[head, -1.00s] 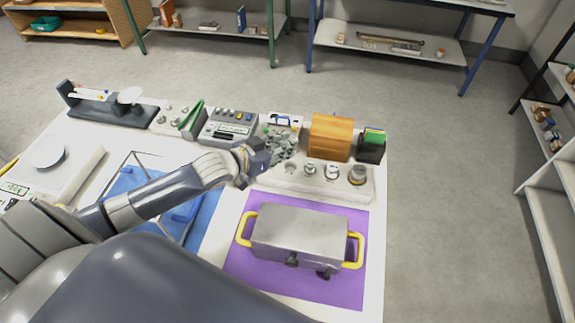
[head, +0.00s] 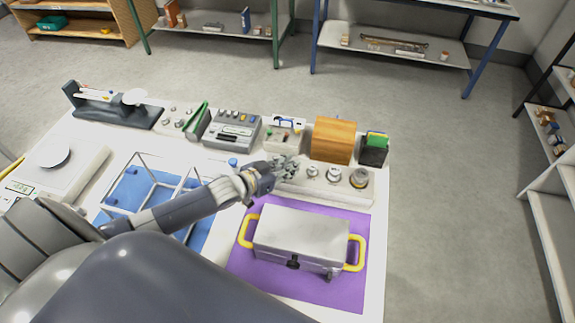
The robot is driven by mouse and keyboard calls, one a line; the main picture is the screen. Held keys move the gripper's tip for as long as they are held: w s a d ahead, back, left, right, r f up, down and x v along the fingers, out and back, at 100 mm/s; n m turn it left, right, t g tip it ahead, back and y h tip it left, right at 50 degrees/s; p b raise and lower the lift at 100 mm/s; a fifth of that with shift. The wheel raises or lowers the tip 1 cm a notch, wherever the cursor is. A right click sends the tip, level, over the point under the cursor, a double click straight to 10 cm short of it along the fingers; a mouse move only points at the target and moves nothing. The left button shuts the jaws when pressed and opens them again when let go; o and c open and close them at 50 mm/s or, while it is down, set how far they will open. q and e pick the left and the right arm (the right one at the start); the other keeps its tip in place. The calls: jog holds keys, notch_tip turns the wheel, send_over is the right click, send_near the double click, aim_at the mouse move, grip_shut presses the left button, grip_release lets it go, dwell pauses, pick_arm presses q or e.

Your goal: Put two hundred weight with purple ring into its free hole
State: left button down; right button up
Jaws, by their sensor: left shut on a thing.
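My left gripper (head: 287,169) is over the left end of the pale weight block (head: 345,196) at the back of the table. It is shut on a weight that its fingers mostly hide. I cannot make out a purple ring. Metal weights stand in the block to the right of the gripper: a small one (head: 312,171), a middle one (head: 334,174) and a larger one with a brownish ring (head: 359,178). The hole under the gripper is hidden by the fingers. My right gripper is not in view.
An orange-brown wooden box (head: 332,139) and a dark holder with green items (head: 374,149) stand behind the block. A grey metal box with yellow handles (head: 300,234) sits on a purple mat (head: 262,276) in front. A wire frame (head: 150,160) stands left on a blue mat.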

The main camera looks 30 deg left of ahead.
pick_arm(q)
jog(key=c, duration=1.7)
grip_release()
jog(key=shift+f, duration=0.1)
jog(key=shift+s, duration=0.1)
jog(key=v, duration=1.2)
jog(key=shift+r+b, duration=0.25)
jog(key=shift+b, duration=0.1)
